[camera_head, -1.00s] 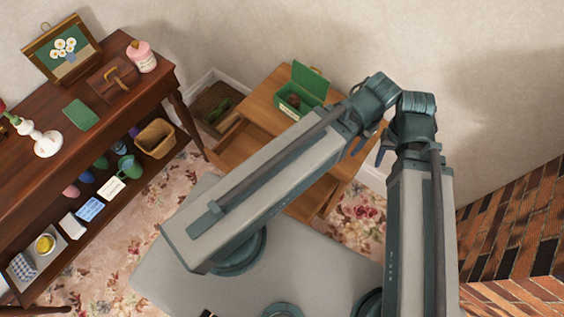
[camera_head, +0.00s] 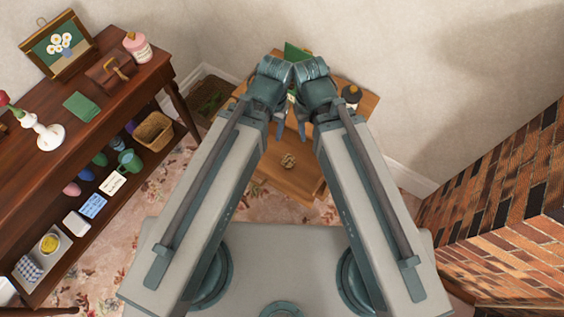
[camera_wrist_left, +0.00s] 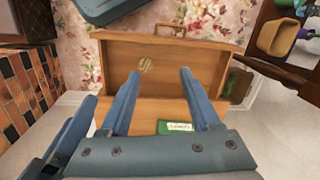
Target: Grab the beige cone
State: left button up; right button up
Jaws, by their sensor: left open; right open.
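The beige cone (camera_head: 288,161) is a small coiled-looking object lying in the open wooden drawer of a small table. In the left wrist view the cone (camera_wrist_left: 145,65) shows just beyond my left fingertips, between their lines. My left gripper (camera_wrist_left: 160,73) is open and empty, with its two blue fingers apart; in the head view it is partly hidden by its own wrist. My right gripper (camera_head: 314,138) is open beside the left one, above the table, apart from the cone.
A green open box (camera_head: 292,52) and a dark bottle (camera_head: 352,94) stand on the table. A dark wooden sideboard (camera_head: 150,80) with several items is at left. A wicker basket (camera_head: 154,134) sits on its lower shelf. A brick fireplace (camera_head: 500,190) is at right.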

aim_at(288, 161)
jog(key=z, duration=1.15)
jog(key=k+j+z, duration=0.4)
jog(key=k+j, duration=0.5)
jog(key=k, duration=0.15)
